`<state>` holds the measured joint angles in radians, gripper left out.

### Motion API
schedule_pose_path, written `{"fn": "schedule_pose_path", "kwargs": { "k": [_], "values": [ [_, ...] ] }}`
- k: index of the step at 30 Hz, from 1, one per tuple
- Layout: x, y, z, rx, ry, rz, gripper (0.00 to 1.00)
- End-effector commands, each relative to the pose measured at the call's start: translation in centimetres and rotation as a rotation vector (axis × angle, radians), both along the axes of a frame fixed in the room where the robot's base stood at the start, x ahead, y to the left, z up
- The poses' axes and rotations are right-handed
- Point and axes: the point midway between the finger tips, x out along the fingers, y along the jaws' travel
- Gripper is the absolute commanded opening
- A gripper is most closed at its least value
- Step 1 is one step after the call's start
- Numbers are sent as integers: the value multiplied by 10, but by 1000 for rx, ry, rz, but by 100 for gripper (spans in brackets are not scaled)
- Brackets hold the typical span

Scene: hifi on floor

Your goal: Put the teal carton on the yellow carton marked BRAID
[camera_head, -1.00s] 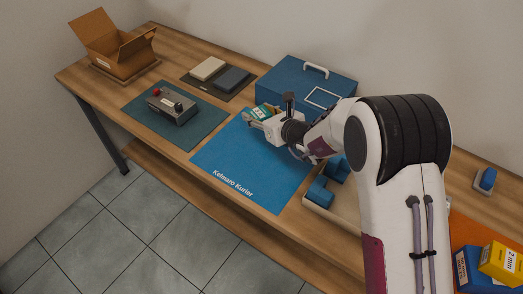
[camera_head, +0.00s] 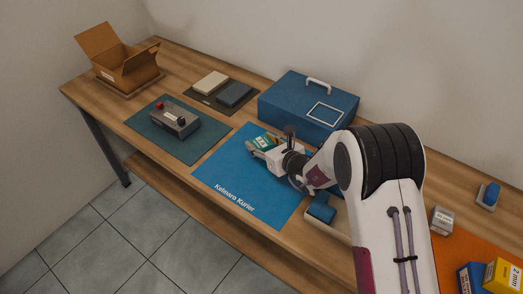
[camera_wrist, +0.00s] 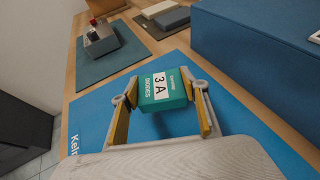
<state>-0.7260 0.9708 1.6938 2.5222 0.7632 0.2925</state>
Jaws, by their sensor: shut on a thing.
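The teal carton (camera_head: 265,141) is between the fingers of my gripper (camera_head: 264,147), over the blue mat. In the wrist view the teal carton (camera_wrist: 162,92) shows a white "3 A" label and the word DIODES. My gripper (camera_wrist: 163,100) is shut on it, one finger at each side. A yellow carton (camera_head: 502,273) is at the lower right of the head view, partly cut off by the edge. I read "2 mm" on it; BRAID is not legible.
A blue carton (camera_head: 469,278) stands beside the yellow one, near an orange mat (camera_head: 455,247). A small grey box (camera_head: 442,220) stands behind them. A blue case (camera_head: 290,97) is behind my gripper. The blue mat (camera_head: 225,180) is otherwise mostly clear.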

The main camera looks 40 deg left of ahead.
Motion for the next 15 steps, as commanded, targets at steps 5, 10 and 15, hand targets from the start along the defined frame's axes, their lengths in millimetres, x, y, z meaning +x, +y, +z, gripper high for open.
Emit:
{"fn": "schedule_pose_path", "kwargs": {
  "k": [5, 10, 15],
  "values": [
    [0, 0, 0, 0, 0, 0, 26],
    [0, 0, -7, -1, 1, 0, 26],
    [0, 0, -23, -2, 1, 0, 26]
  ]
}}
